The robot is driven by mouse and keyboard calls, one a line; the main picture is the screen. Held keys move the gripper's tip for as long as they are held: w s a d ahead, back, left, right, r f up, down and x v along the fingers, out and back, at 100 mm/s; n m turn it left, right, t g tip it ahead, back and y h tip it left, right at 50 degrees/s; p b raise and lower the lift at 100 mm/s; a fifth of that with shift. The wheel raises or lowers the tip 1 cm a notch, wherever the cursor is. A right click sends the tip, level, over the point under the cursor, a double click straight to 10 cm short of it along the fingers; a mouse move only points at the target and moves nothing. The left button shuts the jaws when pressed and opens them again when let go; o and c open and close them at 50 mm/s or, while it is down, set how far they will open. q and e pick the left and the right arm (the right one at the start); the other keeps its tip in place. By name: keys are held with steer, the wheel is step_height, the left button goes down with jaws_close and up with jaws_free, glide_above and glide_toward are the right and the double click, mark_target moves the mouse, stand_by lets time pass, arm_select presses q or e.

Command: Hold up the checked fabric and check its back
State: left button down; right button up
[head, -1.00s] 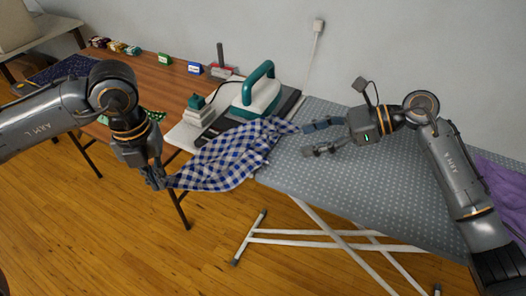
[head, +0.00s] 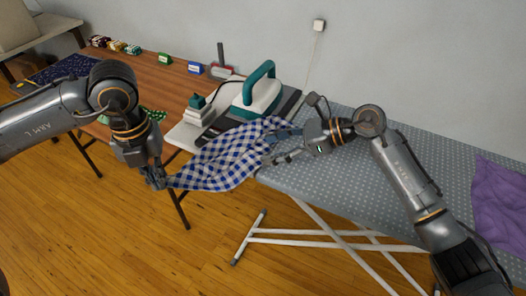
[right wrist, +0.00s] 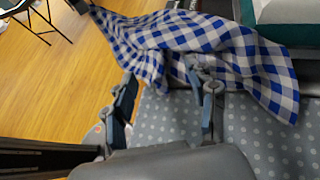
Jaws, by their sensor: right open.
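The blue-and-white checked fabric (head: 222,160) stretches from my left gripper (head: 155,178) to the ironing board's near-left end. My left gripper is shut on its left corner and holds it off the board, over the floor. The rest drapes in folds, its right end lying by the iron. My right gripper (head: 279,147) is open at the fabric's right part. In the right wrist view the fabric (right wrist: 185,45) crosses in front of the open fingers (right wrist: 165,95). One finger tip overlaps its edge; I cannot tell whether it touches. The back of the fabric is not clearly shown.
A teal-and-white iron (head: 256,93) stands just behind the fabric. The dotted ironing board (head: 400,165) is clear in the middle, with purple cloth (head: 500,200) at its right end. A wooden table (head: 150,75) at left holds small boxes and a dark patterned cloth (head: 68,70).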

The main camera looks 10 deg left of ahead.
steer(key=shift+a, duration=0.15)
steer(key=shift+x, duration=1.35)
jaws_close()
stand_by(0.9)
stand_by(0.5)
steer(key=shift+r, duration=2.45)
